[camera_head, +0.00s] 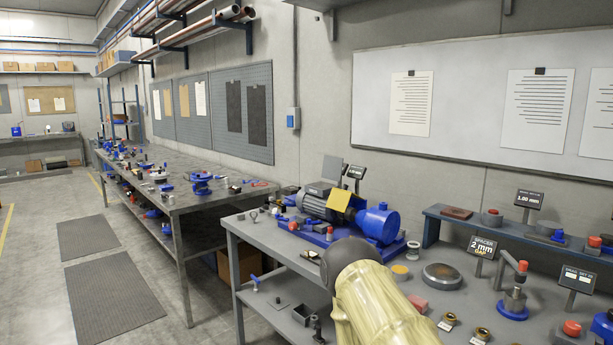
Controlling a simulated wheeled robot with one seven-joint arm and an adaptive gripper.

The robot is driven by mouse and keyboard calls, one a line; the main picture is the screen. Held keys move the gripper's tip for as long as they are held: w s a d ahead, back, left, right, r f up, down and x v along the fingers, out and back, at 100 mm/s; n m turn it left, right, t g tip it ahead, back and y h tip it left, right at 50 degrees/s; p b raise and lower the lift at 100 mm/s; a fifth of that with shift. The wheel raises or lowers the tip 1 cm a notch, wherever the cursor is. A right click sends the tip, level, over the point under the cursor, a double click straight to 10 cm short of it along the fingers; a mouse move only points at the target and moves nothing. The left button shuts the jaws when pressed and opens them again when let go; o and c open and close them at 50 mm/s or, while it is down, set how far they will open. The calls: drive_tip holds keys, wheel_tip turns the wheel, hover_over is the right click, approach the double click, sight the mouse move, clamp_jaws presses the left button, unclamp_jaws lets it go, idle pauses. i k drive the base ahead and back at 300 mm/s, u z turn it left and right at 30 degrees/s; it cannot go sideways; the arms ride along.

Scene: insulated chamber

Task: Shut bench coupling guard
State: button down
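A motor (318,203) and a blue pump (379,223) sit on a blue base (308,231) at the back of the near bench. Between them is a yellow plate (341,201), which looks like the coupling guard. It appears raised and tilted, standing above the line between motor and pump. Its hinge and the coupling below are too small to make out. A pale yellow arm link with a dark rounded end, apparently mine, rises from the bottom in front of the bench. No gripper fingers show.
The near bench (262,240) holds a round grey disc (442,276), a red-topped post (514,290), small fittings and label stands close to the arm. A raised shelf (470,222) runs along the back right. Open floor with dark mats (113,293) lies at left.

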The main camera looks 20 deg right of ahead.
sight(338, 199)
drive_tip(key=z, duration=0.15)
drive_tip(key=i, duration=0.9)
drive_tip(key=z, duration=0.75)
